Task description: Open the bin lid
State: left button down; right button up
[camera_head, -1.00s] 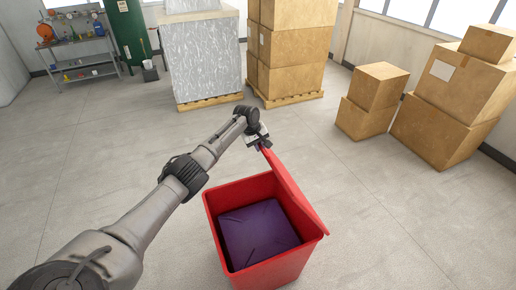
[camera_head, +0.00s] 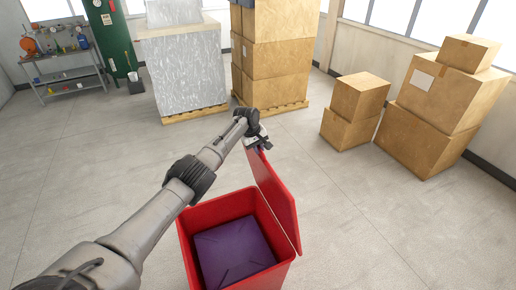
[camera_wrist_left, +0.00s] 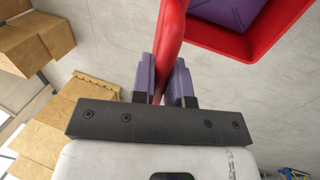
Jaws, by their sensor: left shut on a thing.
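The red bin (camera_head: 186,248) stands on the floor at the lower middle of the head view, with a dark purple inside. Its red lid (camera_head: 277,200) is raised on the bin's right side and stands steeply tilted. My left gripper (camera_head: 262,147) is at the lid's far upper corner. In the left wrist view its two purple-grey fingers (camera_wrist_left: 164,80) are shut on the lid's edge (camera_wrist_left: 171,40), one on each side. The bin's rim (camera_wrist_left: 262,50) and purple inside also show there, at the upper right. My right gripper is not in view.
Stacked cardboard boxes (camera_head: 275,50) on a pallet and a wrapped grey block (camera_head: 184,70) stand behind. More boxes (camera_head: 430,120) stand at the right. A shelf with tools (camera_head: 62,62) is at the far left. The floor around the bin is clear.

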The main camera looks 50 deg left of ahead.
pick_arm(q)
jog(key=shift+f, duration=0.1)
jog(key=c, duration=1.1)
grip_release()
jog(key=shift+c, duration=0.2)
jog(key=shift+s+r, duration=0.1)
jog(key=shift+r, duration=0.5)
jog(key=d+b+v, duration=0.1)
jog(key=b+v, duration=0.1)
jog(key=v, duration=1)
jog(key=shift+a+r, duration=0.35)
jog(key=shift+a, duration=0.15)
jog(key=shift+s, duration=0.15)
